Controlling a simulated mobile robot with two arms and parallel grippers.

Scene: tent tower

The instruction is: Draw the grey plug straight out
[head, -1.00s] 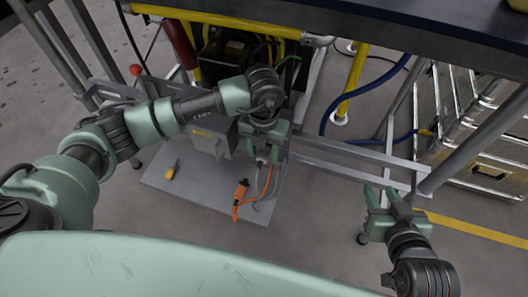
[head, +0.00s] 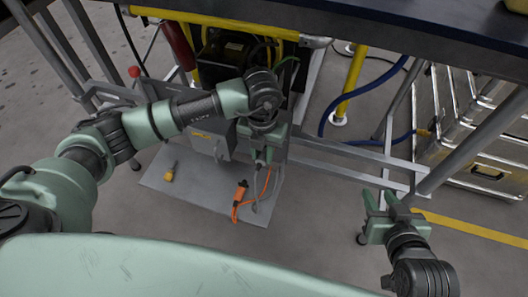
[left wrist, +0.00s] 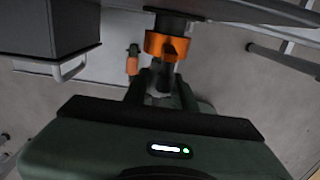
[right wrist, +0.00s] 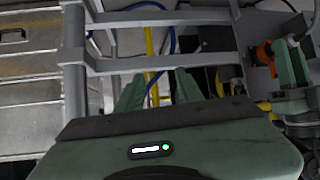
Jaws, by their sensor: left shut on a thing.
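My left gripper (head: 262,156) is at the front of the grey box under the table, its fingers pointing at the socket. It is shut on the grey plug, seen between the fingers in the left wrist view (left wrist: 161,88). The plug is in line with an orange-ringed socket (left wrist: 166,46); how deep it sits is hidden.
A yellow object (head: 170,174) lies on the grey base plate (head: 205,195). Metal rails (head: 340,168) run between the arms. Silver cases (head: 470,130) stand at the right. A blue hose (head: 325,115) curves behind.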

